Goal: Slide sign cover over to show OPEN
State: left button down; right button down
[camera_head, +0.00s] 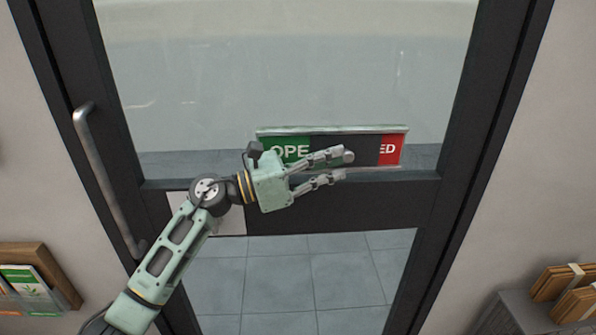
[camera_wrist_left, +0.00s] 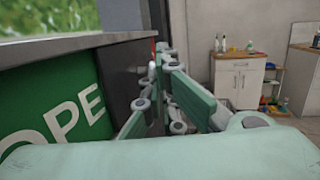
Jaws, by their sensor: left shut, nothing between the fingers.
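The sign (camera_head: 333,131) is mounted across the door glass in the head view. In the left wrist view, the green "OPE" part (camera_wrist_left: 62,112) is at left and the dark cover (camera_wrist_left: 120,82) is beside the fingers. I cannot tell whether they touch. My right gripper is not in view.
The sign is on a dark-framed glass door (camera_head: 400,203) with a long metal handle (camera_head: 105,180) at left. A wooden leaflet holder (camera_head: 62,277) is on the left wall. Boxes (camera_head: 556,283) sit on a counter at lower right. The wrist view shows a white cabinet (camera_wrist_left: 238,84).

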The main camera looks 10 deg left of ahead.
aim_at(355, 163)
pick_arm(q)
jog(key=x, duration=0.5)
jog(key=shift+s+d+f+b, duration=0.2)
jog(key=shift+s+f+b, duration=0.15)
jog(key=shift+f, duration=0.05)
